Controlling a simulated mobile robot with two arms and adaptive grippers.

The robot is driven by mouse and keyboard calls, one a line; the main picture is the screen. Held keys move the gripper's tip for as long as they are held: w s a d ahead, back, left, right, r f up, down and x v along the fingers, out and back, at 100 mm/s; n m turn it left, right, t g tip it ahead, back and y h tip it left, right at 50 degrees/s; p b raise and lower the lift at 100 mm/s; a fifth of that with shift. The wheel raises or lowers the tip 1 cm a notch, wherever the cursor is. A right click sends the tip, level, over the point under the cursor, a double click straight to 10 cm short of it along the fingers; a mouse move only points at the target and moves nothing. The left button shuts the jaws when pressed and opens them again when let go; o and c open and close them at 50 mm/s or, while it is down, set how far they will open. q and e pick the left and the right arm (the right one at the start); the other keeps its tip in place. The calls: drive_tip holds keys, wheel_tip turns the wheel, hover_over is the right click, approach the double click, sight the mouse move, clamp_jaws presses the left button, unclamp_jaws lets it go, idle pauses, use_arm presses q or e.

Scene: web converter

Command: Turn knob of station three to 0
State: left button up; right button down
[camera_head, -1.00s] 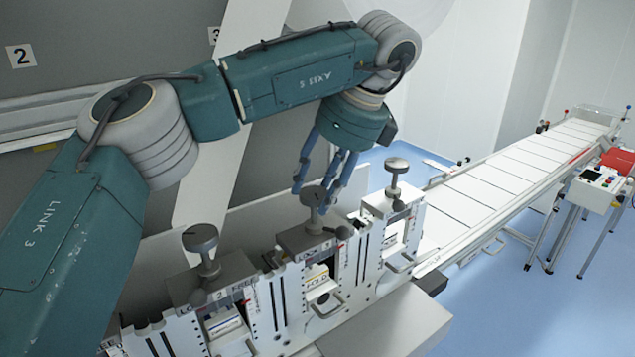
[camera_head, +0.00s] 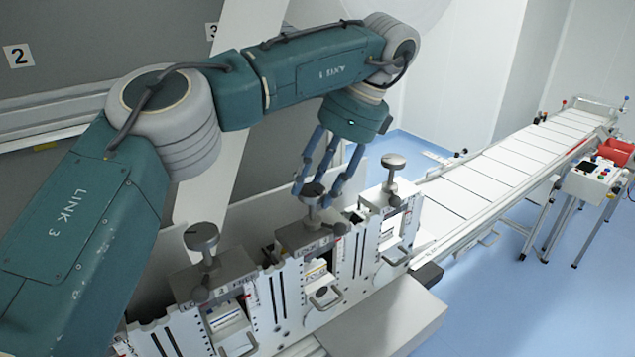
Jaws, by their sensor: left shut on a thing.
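Three dark round knobs stand on posts along the row of stations: a left knob (camera_head: 201,236), a middle knob (camera_head: 312,190) and a right knob (camera_head: 393,161). My left gripper (camera_head: 312,194) reaches down from above with its blue fingers around the middle knob and is shut on it. The fingers partly cover this knob, and I cannot read any number or pointer on it. The station (camera_head: 317,265) under it has a small dark lever at its right and a labelled box inside. My right gripper is not in view.
A white conveyor (camera_head: 510,160) runs off to the far right. A control box (camera_head: 597,181) on legs stands beside it.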

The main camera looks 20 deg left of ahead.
use_arm(q)
drive_tip(key=shift+w+a+r, duration=0.1)
drive_tip(key=shift+r, duration=0.1)
drive_tip(key=o, duration=1.1)
drive_tip(key=shift+o, duration=0.2)
drive_tip(key=shift+f, duration=0.1)
drive_tip(key=v, duration=0.7)
drive_tip(key=shift+r, duration=0.2)
